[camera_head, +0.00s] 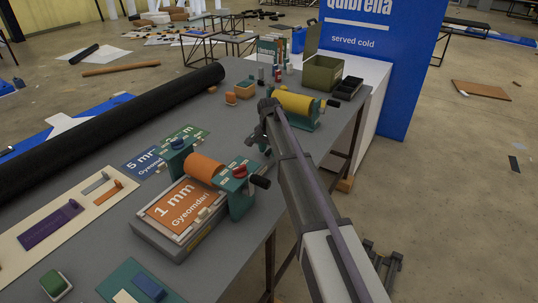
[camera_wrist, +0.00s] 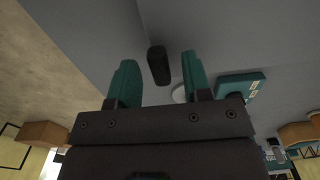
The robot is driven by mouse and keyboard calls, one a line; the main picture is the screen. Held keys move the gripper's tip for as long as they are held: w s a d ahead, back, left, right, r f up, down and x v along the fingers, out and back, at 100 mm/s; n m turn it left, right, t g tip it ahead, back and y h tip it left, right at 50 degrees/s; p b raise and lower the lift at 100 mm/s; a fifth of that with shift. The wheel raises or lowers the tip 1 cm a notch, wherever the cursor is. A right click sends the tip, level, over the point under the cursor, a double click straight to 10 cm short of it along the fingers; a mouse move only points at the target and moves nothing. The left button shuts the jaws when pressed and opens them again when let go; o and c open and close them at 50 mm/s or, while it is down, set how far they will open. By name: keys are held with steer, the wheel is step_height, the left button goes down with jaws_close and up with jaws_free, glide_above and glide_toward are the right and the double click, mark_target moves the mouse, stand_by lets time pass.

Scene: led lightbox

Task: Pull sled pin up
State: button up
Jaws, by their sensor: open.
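A press with an orange roller (camera_head: 205,168) stands on the table between teal end frames, with a red knob (camera_head: 239,171) and a black crank handle (camera_head: 260,182) at its right end. An orange plate marked "1 mm" (camera_head: 176,207) lies on its bed. I cannot tell which part is the sled pin. My gripper (camera_head: 258,142) is above the table, just beyond the press's right end. In the wrist view its teal fingers are open, and a short dark upright-looking piece (camera_wrist: 158,66) shows between them. I cannot tell whether they touch it.
A yellow roller device (camera_head: 296,103) stands close beyond my gripper. A long black roll (camera_head: 110,135) lies along the left. An olive box (camera_head: 322,74) is at the far end. Tools on a cream board (camera_head: 60,245) lie at the near left.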

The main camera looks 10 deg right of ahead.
steer(key=shift+r, duration=0.1)
jaws_close()
stand_by(0.3)
step_height(320, 180, up, 2)
steer(key=p, duration=0.2)
steer(key=shift+r+p, duration=0.25)
steer(key=shift+p, duration=0.05)
steer(key=shift+w+f, duration=0.1)
steer(key=shift+f, duration=0.1)
jaws_free()
steer(key=shift+r, duration=0.1)
